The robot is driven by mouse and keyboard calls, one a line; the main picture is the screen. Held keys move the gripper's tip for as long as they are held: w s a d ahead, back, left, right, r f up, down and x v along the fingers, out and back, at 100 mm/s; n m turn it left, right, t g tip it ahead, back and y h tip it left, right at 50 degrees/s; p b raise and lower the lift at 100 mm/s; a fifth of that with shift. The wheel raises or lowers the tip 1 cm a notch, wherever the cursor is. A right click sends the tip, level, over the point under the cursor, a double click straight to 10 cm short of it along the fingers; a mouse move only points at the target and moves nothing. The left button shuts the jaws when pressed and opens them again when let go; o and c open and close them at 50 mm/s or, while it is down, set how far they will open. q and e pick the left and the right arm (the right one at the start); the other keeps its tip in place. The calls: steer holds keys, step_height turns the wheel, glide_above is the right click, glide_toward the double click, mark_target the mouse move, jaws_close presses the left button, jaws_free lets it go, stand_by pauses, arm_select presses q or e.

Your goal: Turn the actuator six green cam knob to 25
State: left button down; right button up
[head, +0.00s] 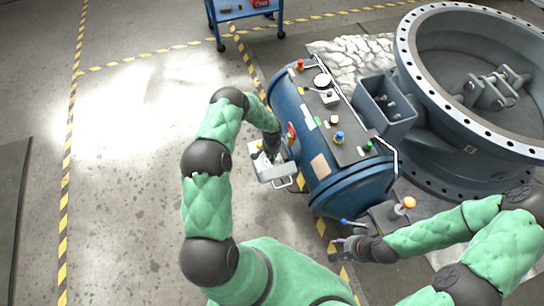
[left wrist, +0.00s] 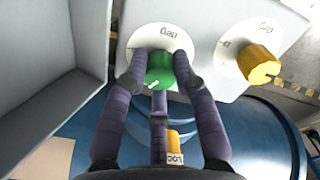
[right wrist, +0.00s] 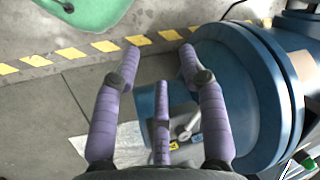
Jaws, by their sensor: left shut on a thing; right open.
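The green knob (left wrist: 162,75) sits on a white round dial (left wrist: 160,38) marked "deg" in the left wrist view. A white pointer mark shows at its lower left edge. The dial's numbers are too small or covered to read. My left gripper (left wrist: 160,68) is shut on the green knob, with fingers at both sides and one below. In the head view my left gripper (head: 268,152) is at the pale control box (head: 268,172) on the blue tank's left side; the knob is hidden there. My right gripper (head: 343,243) is open and empty near the tank's lower end.
A yellow knob (left wrist: 258,63) on another dial sits right of the green one. The blue tank (head: 335,190) carries several coloured buttons and a handle rail. A large grey flanged valve (head: 440,150) stands at right. The floor at left is clear.

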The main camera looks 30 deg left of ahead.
arm_select(q)
steer(key=c, duration=1)
jaws_free()
step_height(320, 180, up, 12)
stand_by(0.3)
